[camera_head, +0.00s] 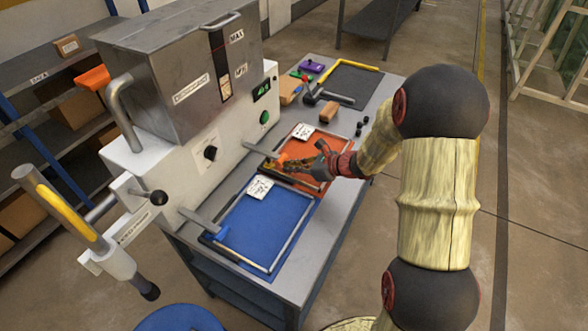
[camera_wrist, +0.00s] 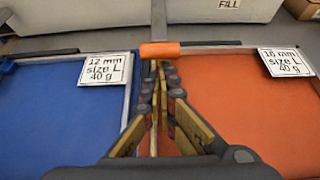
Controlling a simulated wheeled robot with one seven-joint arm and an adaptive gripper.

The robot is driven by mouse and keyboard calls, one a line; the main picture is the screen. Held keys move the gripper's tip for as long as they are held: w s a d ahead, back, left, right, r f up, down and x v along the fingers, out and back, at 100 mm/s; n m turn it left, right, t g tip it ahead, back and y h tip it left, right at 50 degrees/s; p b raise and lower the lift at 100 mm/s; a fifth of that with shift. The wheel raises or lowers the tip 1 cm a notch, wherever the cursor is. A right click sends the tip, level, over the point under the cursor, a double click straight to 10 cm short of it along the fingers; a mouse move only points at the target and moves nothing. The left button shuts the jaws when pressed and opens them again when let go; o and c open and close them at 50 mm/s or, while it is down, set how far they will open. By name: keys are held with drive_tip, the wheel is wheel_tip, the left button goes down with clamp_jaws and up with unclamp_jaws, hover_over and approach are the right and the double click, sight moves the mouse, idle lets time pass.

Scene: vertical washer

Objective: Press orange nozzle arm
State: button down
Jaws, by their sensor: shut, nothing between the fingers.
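The orange nozzle arm is a grey bar (camera_head: 260,150) from the machine's front with an orange end (camera_head: 283,158) over the orange tray (camera_head: 313,136). In the wrist view the orange end (camera_wrist: 160,50) is a short cylinder at top centre, just beyond my fingertips. My gripper (camera_head: 270,165) reaches in from the right, low over the orange tray. Its fingers are shut and empty in the wrist view (camera_wrist: 156,68), with the tips right at the orange end's near side. I cannot tell whether they touch it.
A blue tray (camera_head: 262,232) with a blue-ended nozzle arm (camera_head: 220,233) lies on the near side. White label cards lie on both trays. A hammer (camera_head: 318,97), a purple part (camera_head: 312,67) and small boxes lie at the table's far end. The machine (camera_head: 190,65) stands behind the trays.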

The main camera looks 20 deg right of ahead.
drive_tip(key=shift+r, duration=0.1)
drive_tip(key=shift+r+p, duration=0.4)
drive_tip(key=shift+p, duration=0.7)
